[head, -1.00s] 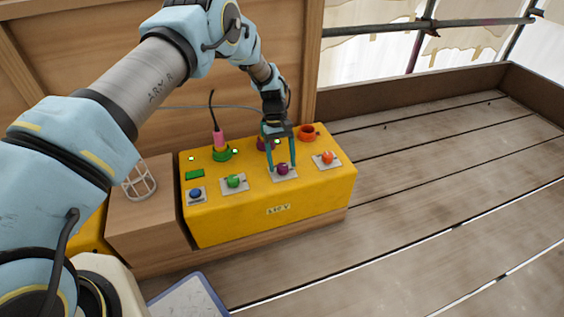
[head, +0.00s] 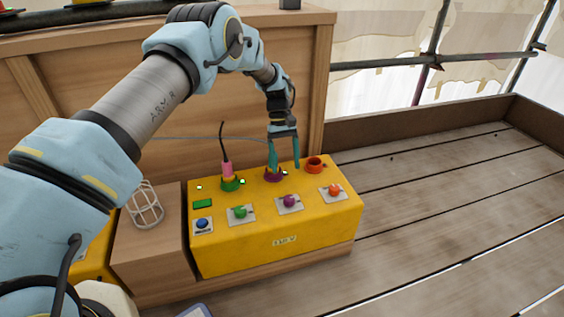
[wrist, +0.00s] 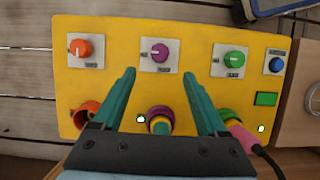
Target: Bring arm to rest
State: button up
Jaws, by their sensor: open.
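My gripper (head: 284,167) is open and empty above the back part of the yellow control box (head: 275,241). Its teal fingers point down near the purple socket (head: 273,177). In the wrist view the purple socket (wrist: 160,122) shows between the two fingers (wrist: 158,85). The box's front row has an orange knob (head: 334,190), a purple knob (head: 289,201), a green knob (head: 239,212) and a blue button (head: 202,223). A pink plug (head: 227,168) with a black cable stands in the green socket (head: 231,185). The orange socket (head: 314,164) is empty.
A wooden panel (head: 90,100) stands behind the box. A wire cage (head: 145,203) sits on a wooden block (head: 150,250) to the left. The plank floor (head: 440,200) to the right is clear. A scaffold rail (head: 440,60) is beyond it.

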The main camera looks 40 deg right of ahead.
jog(key=w+a+r+n+t+h, duration=0.1)
jog(key=w+a+r, duration=0.35)
jog(key=a, duration=0.35)
jog(key=w+a+r+t, duration=0.1)
jog(key=w+a+r, duration=0.35)
jog(key=a, duration=0.25)
jog(key=w+a+r+n+h, duration=0.1)
jog(key=w+a+r, duration=0.2)
jog(key=a+r, duration=0.35)
jog(key=s+a+r+t, duration=0.15)
jog(key=s+a, duration=0.25)
jog(key=a, duration=0.6)
jog(key=s+a+r+n+t, duration=0.15)
jog(key=s+a, duration=0.25)
jog(key=a, duration=0.5)
jog(key=s+a+r+t, duration=0.15)
jog(key=s+a, duration=0.25)
jog(key=a, duration=0.6)
jog(key=w+p+v, duration=0.3)
jog(key=p+v, duration=1.1)
jog(key=w+r+p+v, duration=0.1)
jog(key=w+p+v, duration=0.1)
jog(key=p+v, duration=1.2)
jog(key=shift+r+g+p, duration=0.35)
jog(key=shift+r+p, duration=0.15)
jog(key=shift+p, duration=0.15)
